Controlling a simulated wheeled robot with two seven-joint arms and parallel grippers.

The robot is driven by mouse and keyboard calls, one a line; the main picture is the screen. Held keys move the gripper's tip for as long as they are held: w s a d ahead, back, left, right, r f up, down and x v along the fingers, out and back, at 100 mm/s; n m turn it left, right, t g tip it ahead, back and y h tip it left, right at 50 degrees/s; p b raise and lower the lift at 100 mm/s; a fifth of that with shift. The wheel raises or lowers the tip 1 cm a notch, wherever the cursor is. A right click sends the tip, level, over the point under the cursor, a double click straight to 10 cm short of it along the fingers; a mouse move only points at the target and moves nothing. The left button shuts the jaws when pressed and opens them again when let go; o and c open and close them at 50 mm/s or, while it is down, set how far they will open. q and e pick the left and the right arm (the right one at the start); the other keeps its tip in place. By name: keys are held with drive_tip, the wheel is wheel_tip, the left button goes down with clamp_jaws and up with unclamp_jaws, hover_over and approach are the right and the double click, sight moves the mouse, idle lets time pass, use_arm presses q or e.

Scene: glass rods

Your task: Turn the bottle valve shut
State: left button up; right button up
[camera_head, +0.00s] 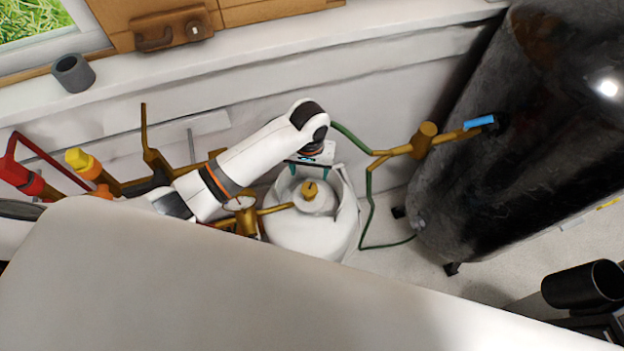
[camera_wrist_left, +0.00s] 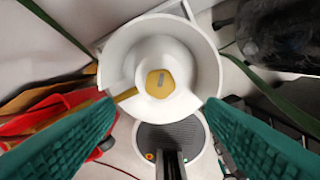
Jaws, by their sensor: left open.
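The gas bottle (camera_head: 298,236) is white and stands on the floor near the wall, with a collar around its top. Its valve (camera_head: 310,189) is a small yellow knob at the top centre. In the left wrist view the valve (camera_wrist_left: 160,83) shows from above, inside the white collar of the bottle (camera_wrist_left: 211,62). My left gripper (camera_head: 309,172) is open over the bottle, near the valve. Its green fingers (camera_wrist_left: 163,120) stand apart with nothing between them, and the valve lies ahead of them. My right gripper is not in view.
A dark tank (camera_head: 520,130) stands at the right, with a brass fitting and blue handle (camera_head: 479,122) beside it. A green hose (camera_head: 370,205) runs between the bottle and tank. Pipes with red and yellow handles stand at the left. A pale surface (camera_head: 200,280) fills the foreground.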

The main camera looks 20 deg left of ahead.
sight(309, 189)
use_arm(q)
wheel_tip(309, 189, down, 9)
drive_tip(key=shift+f, duration=0.2)
drive_tip(key=shift+c, duration=0.5)
drive_tip(key=c, duration=0.9)
